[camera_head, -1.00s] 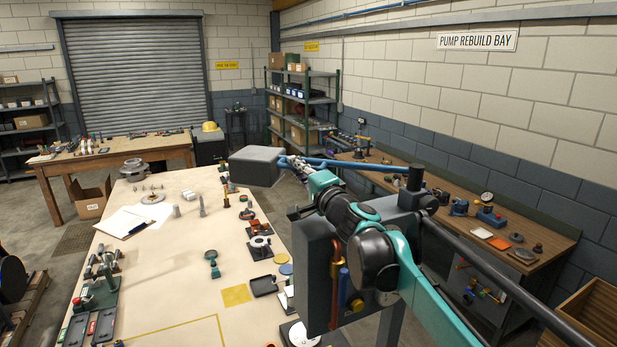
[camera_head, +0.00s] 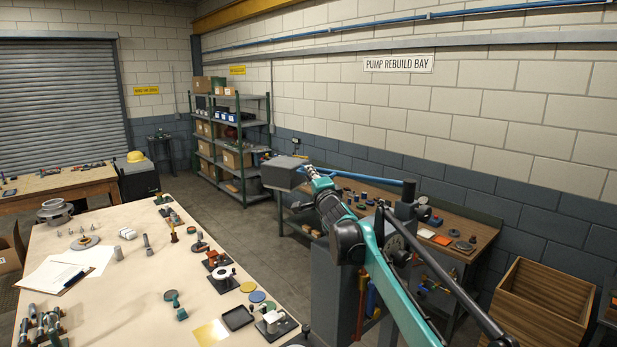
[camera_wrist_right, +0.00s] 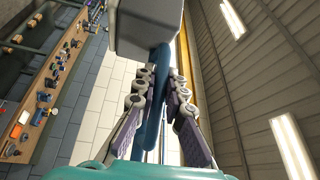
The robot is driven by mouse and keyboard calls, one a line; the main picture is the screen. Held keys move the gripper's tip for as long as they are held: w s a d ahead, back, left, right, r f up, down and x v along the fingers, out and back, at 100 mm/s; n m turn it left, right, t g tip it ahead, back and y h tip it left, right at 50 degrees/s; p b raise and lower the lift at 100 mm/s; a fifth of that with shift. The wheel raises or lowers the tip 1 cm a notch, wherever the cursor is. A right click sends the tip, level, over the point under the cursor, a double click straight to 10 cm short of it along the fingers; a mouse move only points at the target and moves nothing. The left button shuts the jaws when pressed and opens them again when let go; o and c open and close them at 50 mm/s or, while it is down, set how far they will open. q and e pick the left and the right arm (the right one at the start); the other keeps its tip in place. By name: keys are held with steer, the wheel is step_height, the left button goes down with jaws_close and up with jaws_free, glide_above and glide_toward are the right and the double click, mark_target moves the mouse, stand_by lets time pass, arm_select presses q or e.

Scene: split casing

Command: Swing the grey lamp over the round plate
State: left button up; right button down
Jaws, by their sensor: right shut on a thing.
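The grey lamp (camera_head: 283,172) is a box-shaped head on a blue arm (camera_head: 355,177) that runs right to a dark upright post. It hangs beyond the table's right edge, in front of the side bench. My right gripper (camera_head: 311,172) is at the blue arm just beside the lamp head. In the right wrist view its fingers (camera_wrist_right: 159,95) close around the blue bar, with the grey head (camera_wrist_right: 150,30) just past the fingertips. A round plate (camera_head: 85,241) lies on the table at the far left, well apart from the lamp. My left gripper is not in view.
The long table (camera_head: 150,290) carries a clipboard (camera_head: 65,270), small fixtures and a black tray (camera_head: 237,317). A side bench (camera_head: 470,258) with parts stands along the right wall. A wooden crate (camera_head: 540,310) is at the lower right. Floor is open between table and shelves (camera_head: 230,140).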

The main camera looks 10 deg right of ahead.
stand_by(0.3)
steer(key=c, duration=1.6)
jaws_free()
steer(key=shift+w, duration=0.1)
steer(key=shift+o, duration=0.2)
steer(key=v, duration=1.2)
steer(key=shift+r, duration=0.1)
